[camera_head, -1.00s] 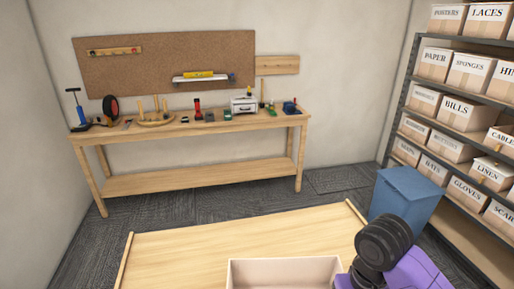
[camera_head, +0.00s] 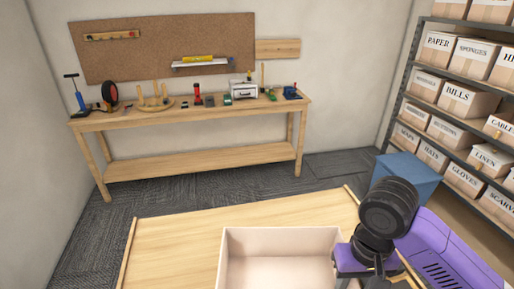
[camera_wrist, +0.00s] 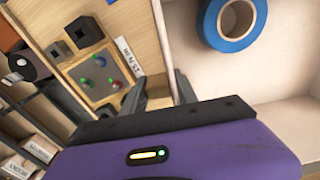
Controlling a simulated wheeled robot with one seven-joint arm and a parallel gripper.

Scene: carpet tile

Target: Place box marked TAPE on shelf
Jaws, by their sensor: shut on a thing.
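A pale open-topped box (camera_head: 228,262) shows at the bottom of the head view, over the wooden table. It also fills the right of the wrist view (camera_wrist: 284,112), with a blue tape roll (camera_wrist: 205,22) inside. No TAPE marking is visible on it. My gripper (camera_wrist: 160,88) is shut on the box's side wall, one finger on each side of it. In the head view my purple and black arm covers the box's right side, and the fingers cannot be made out. The grey metal shelf (camera_head: 409,94) stands at the right, with rows of labelled cardboard boxes.
The wooden table (camera_head: 170,245) is clear left of the box in the head view. The wrist view shows black blocks (camera_wrist: 84,31) and a board with coloured knobs (camera_wrist: 102,75). A blue bin (camera_head: 408,175) stands before the shelf. A workbench (camera_head: 200,117) with tools lines the back wall.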

